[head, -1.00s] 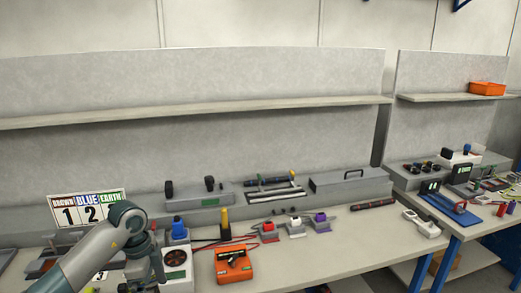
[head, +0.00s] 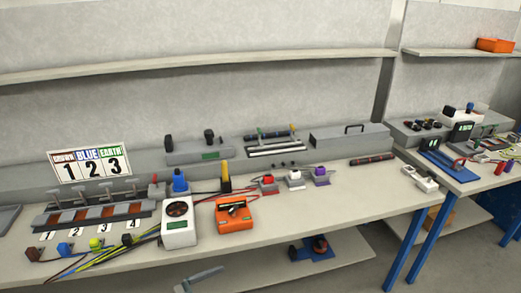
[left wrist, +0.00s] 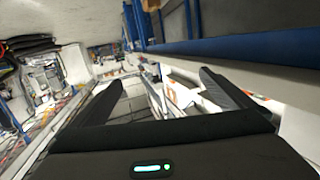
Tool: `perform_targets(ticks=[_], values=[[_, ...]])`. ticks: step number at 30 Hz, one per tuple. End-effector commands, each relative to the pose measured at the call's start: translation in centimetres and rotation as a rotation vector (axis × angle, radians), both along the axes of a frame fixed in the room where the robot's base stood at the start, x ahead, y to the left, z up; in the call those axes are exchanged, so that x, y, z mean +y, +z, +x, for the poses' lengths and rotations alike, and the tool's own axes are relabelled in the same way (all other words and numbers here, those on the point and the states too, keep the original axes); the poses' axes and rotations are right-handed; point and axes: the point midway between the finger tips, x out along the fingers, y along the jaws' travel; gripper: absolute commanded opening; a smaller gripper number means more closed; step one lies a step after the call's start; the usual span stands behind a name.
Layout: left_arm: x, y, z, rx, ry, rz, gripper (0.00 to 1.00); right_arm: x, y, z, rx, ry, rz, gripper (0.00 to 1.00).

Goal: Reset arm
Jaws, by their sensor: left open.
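My left gripper (left wrist: 166,88) shows in the left wrist view with its two dark fingers spread wide apart. I see nothing held between them. Behind the fingers are a blue beam and blurred, tilted surroundings. In the head view the left arm no longer covers the workbench (head: 330,205). A small grey piece (head: 202,278) shows at the bottom edge there; I cannot tell whether it is part of my gripper. My right gripper is in neither view.
On the bench stand a numbered sign (head: 90,163), a terminal rack (head: 95,215), a white device with a dial (head: 178,232), an orange meter (head: 234,217) and coloured connectors (head: 295,178). A lower shelf (head: 345,250) holds a blue-based item (head: 318,248). A second table (head: 465,178) stands at the right.

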Motion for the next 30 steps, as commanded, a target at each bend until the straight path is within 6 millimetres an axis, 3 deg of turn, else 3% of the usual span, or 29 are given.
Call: perform_targets(ticks=[1, 7, 14, 21, 26, 30], values=[[1.0, -2.9, -0.5, 0.027, 0.088, -0.001, 1.00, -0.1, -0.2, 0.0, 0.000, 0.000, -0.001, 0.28], [5.5, -12.7, -3.6, 0.135, 0.373, 0.077, 1.00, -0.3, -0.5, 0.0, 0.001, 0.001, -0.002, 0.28], [9.8, -22.9, -10.5, 0.307, 0.584, 0.221, 1.00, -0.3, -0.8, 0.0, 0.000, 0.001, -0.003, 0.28], [12.9, -31.8, -20.4, 0.515, 0.710, 0.389, 1.00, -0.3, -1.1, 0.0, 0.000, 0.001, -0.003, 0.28], [14.1, -36.5, -28.1, 0.664, 0.751, 0.500, 1.00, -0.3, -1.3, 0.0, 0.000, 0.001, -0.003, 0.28], [14.7, -39.8, -35.4, 0.801, 0.762, 0.592, 1.00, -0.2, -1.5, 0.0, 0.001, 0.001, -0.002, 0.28]])
